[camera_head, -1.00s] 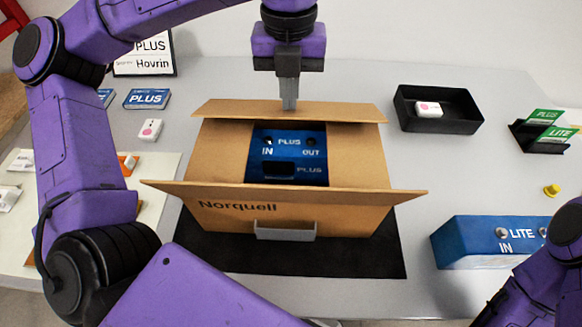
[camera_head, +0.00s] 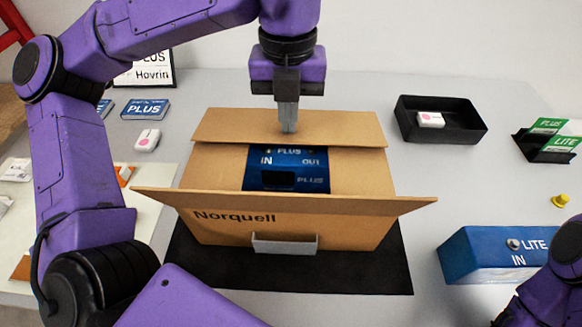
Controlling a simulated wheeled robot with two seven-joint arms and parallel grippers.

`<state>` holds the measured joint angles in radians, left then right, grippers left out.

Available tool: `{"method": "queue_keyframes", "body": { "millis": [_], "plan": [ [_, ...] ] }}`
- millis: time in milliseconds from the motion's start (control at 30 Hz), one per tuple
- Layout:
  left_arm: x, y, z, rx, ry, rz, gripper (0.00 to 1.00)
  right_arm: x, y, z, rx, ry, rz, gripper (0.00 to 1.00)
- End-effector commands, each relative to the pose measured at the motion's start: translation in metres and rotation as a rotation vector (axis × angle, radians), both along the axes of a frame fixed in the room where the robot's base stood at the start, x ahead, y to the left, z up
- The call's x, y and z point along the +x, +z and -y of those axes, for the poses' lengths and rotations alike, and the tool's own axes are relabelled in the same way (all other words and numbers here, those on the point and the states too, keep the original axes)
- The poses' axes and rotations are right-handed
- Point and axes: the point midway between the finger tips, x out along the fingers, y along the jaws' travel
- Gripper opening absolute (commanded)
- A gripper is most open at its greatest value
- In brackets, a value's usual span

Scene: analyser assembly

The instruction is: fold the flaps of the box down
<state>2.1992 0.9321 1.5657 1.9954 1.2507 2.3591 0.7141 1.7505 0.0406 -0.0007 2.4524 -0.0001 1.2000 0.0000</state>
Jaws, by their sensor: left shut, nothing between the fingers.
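The open cardboard box (camera_head: 340,228), marked Norquell, stands on a black mat (camera_head: 350,276). Its far flap (camera_head: 235,128) leans inward over the far part of the opening. Its near flap (camera_head: 370,203) sticks outward along the front edge. Cardboard panels, seemingly the side flaps, lie left (camera_head: 216,168) and right (camera_head: 358,172) of the opening. Between them a blue PLUS unit (camera_head: 285,168) shows inside. My left gripper (camera_head: 288,128) is shut and empty, pointing down at the middle of the far flap; contact is hard to tell. My right gripper is out of view; only its arm shows, lower right.
A blue LITE unit (camera_head: 480,258) stands right of the box. A black tray (camera_head: 455,132) with a white item, a holder with green cards (camera_head: 545,145) and a yellow knob (camera_head: 560,200) are further right. Blue PLUS cards (camera_head: 146,109) and a white item (camera_head: 147,140) lie left.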

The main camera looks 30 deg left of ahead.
Motion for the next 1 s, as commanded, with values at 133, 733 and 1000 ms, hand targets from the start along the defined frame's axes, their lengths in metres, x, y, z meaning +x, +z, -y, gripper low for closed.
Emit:
{"method": "queue_keyframes", "body": {
  "millis": [133,733,1000],
  "plan": [
    [-0.001,-0.017,0.0,0.0,0.0,0.001,0.0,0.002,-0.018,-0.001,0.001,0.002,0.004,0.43],
    [-0.001,-0.028,0.0,0.0,0.001,0.001,0.0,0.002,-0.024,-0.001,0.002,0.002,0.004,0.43],
    [-0.001,-0.033,0.0,0.0,0.0,0.001,0.0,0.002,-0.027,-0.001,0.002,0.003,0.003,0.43]
  ]
}}
